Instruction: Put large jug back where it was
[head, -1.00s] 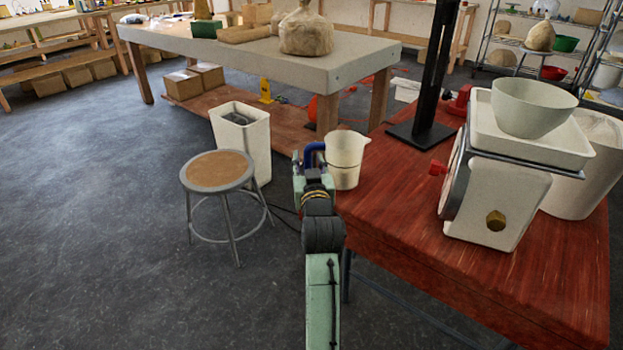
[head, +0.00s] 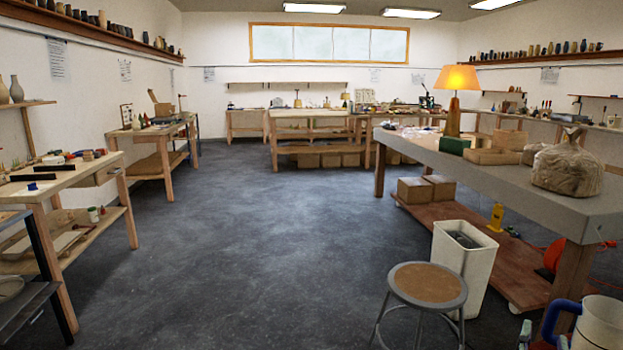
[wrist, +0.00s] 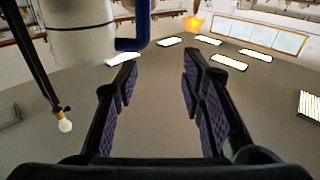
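The large jug (head: 602,325) is white with a blue handle (head: 559,316); it is cut off at the bottom right corner of the head view, and its base is out of sight. In the wrist view the jug (wrist: 84,30) is at the top left, its blue handle (wrist: 130,30) beyond the fingertips. My gripper (wrist: 158,65) is open, with nothing between its fingers, close to the handle but apart from it. In the head view only a bit of my gripper (head: 540,338) shows, left of the jug.
A stool (head: 427,285) and a white bin (head: 463,262) stand left of the jug. Behind them is a long grey table (head: 500,180) with a lit lamp (head: 456,85) and a wrapped bag (head: 568,168). The middle floor is clear. Workbenches (head: 62,182) line the left.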

